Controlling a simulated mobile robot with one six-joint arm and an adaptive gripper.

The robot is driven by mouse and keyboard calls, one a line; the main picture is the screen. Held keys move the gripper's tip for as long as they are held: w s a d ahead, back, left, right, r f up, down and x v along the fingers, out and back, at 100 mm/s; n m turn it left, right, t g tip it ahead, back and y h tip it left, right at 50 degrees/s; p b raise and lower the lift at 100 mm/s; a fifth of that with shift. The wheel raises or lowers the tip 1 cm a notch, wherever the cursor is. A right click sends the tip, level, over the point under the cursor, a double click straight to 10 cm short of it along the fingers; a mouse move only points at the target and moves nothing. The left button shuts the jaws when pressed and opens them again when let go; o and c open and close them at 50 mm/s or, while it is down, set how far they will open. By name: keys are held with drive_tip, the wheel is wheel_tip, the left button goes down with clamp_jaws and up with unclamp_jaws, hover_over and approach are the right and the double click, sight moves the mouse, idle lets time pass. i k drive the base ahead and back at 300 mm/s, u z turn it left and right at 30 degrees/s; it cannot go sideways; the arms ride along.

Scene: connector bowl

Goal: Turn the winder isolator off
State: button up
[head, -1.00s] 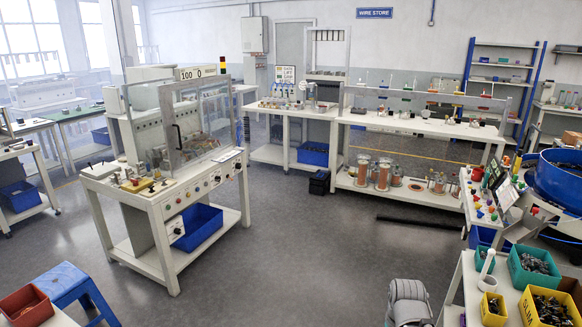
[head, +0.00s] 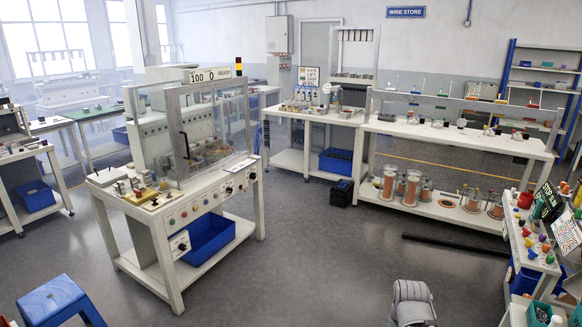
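A white machine bench (head: 150,215) with a clear guarded enclosure (head: 215,125) stands left of centre. It carries a counter display (head: 210,74) and a stack light (head: 238,66). A small white box with a dark rotary knob (head: 180,243) is on its front at the left, below a row of coloured buttons. It may be the winder isolator; its label and knob position are too small to read. My gripper is not in view; only a grey part of my arm shows at the bottom, right of centre, well apart from the bench.
Open grey floor (head: 300,265) lies before and right of the bench. A blue stool (head: 55,300) stands at the lower left. A blue bin (head: 205,240) sits on the bench's lower shelf. A dark bar (head: 455,245) lies on the floor at right, near a cluttered side bench (head: 530,255).

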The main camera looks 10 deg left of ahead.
sight(138, 194)
drive_tip(key=u, duration=0.2)
drive_tip(key=i, duration=0.85)
drive_tip(key=u, duration=0.8)
drive_tip(key=i, duration=0.7)
drive_tip(key=u, duration=0.5)
drive_tip(key=i, duration=0.55)
drive_tip(key=u, duration=0.2)
drive_tip(key=k, duration=0.6)
drive_tip(key=u, duration=0.15)
drive_tip(key=i, duration=0.55)
drive_tip(key=u, duration=0.05)
